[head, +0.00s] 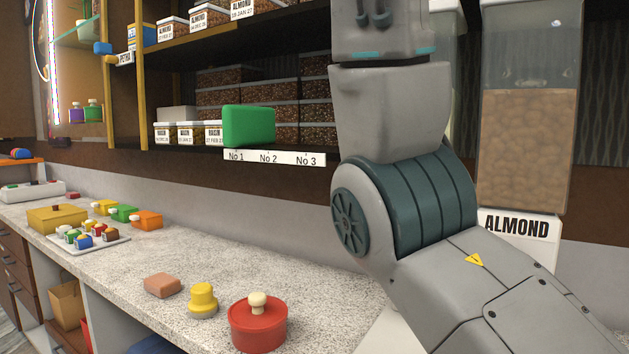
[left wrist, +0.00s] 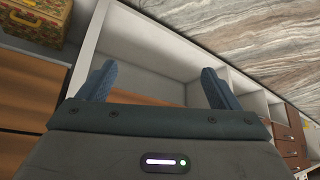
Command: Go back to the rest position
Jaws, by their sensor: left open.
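My left gripper (left wrist: 158,85) shows in the left wrist view, its two blue-grey fingers spread wide apart with nothing between them. Behind and between the fingers is the white interior of an open shelf unit (left wrist: 150,45). The left gripper does not show in the head view. My right arm stands large at the right of the head view, bent upward, and its upper end runs out at the top edge. The right gripper's fingers are not visible.
A speckled counter (head: 120,275) holds a red pot (head: 258,325), a yellow jar (head: 202,300) and a pink block (head: 162,285). A green box (head: 249,127) sits on the shelf above. An almond dispenser (head: 525,150) stands behind my right arm. A patterned case (left wrist: 35,20) lies upper left in the wrist view.

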